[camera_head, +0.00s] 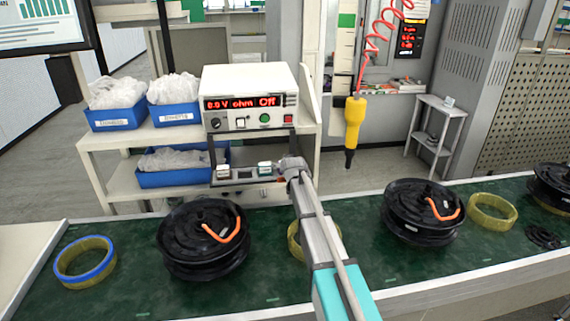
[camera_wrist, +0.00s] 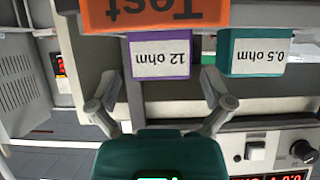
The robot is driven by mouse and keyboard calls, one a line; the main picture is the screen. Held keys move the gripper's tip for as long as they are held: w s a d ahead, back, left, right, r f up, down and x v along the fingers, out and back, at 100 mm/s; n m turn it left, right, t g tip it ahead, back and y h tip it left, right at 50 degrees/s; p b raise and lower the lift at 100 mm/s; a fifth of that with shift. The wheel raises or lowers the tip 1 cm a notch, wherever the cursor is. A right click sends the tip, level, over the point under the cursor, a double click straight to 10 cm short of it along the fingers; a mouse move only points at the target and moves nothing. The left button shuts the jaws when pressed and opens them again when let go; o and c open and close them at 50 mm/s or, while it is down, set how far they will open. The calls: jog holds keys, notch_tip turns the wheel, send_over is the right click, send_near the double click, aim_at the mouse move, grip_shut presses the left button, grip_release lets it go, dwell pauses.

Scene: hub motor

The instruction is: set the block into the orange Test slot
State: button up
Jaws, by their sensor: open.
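In the wrist view, which shows the labels upside down, an orange part marked "Test" (camera_wrist: 155,12) runs along the top edge. Just below it is a purple block labelled "12 ohm" (camera_wrist: 160,57). A teal block labelled "0.5 ohm" (camera_wrist: 256,52) sits beside it to the right. My gripper (camera_wrist: 160,88) is open, its two fingers spread on either side of the purple block, with nothing held. I cannot tell whether they touch it. In the head view my gripper (camera_head: 291,165) is at the tester's lower shelf, right of the teal block (camera_head: 264,168). The slot's opening is not visible.
The tester (camera_head: 248,95) reads "0.0 V ohm Off". Another block (camera_head: 223,171) stands at the shelf's left. Black hub motors (camera_head: 203,238) and yellow rings (camera_head: 492,211) lie on the green bench. A yellow tool (camera_head: 354,122) hangs to the right. Blue bins (camera_head: 116,117) stand at left.

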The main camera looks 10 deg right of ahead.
jog(key=p+v, duration=0.4)
jog(key=v, duration=0.6)
dwell(0.4)
jog(key=s+f+g, duration=0.3)
jog(key=s+g, duration=0.1)
jog(key=s, duration=0.7)
jog(key=s+f+g, duration=0.3)
jog(key=s+g, duration=0.1)
jog(key=s, duration=0.8)
jog(key=s+f+g, duration=0.3)
jog(key=s+g, duration=0.1)
jog(key=s, duration=0.8)
jog(key=shift+f, duration=0.3)
